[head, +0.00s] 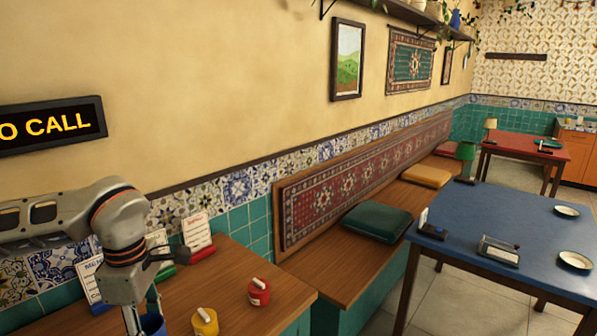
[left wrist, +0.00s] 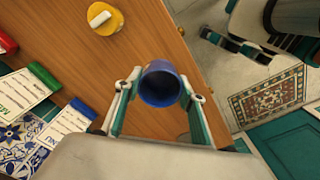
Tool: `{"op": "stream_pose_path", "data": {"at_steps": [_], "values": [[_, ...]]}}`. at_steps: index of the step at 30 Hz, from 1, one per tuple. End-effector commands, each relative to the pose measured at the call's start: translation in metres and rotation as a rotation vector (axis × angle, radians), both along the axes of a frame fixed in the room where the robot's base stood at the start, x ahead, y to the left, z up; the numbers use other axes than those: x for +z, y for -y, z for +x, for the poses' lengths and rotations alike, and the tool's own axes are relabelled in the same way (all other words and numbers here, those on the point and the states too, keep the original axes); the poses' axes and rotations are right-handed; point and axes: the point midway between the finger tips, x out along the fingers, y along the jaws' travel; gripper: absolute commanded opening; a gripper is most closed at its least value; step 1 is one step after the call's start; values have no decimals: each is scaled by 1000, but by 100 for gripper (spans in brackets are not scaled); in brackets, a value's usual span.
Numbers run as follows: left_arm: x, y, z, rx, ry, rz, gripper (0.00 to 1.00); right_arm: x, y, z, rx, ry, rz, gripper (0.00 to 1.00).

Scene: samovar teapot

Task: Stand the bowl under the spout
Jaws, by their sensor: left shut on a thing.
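My left gripper (left wrist: 160,88) is shut on a deep blue bowl (left wrist: 160,84), which looks more like a cup. Its round opening faces the left wrist camera, and its inside looks empty. One finger is on each side of it. In the head view, the left gripper (head: 146,308) hangs down at the lower left over the wooden counter, and a bit of the blue bowl (head: 152,325) shows at the bottom edge. I cannot tell whether the bowl touches anything below. No spout or samovar can be made out in either view.
To the right are a bench with a green cushion (head: 377,222) and a blue table (head: 500,215) with plates.

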Motion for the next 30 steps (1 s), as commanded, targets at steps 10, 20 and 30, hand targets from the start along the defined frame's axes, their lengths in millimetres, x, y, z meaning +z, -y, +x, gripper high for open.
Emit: {"op": "stream_pose_path", "data": {"at_steps": [10,20,30], "values": [[-18,13,-9,-708,-10,-2,13,3,-1,2,-1,6,2,56],[-34,25,-17,-1342,-16,-6,13,3,-1,1,-1,6,2,56],[-40,30,-21,-1636,-15,-7,13,1,0,0,0,1,1,56]]}}
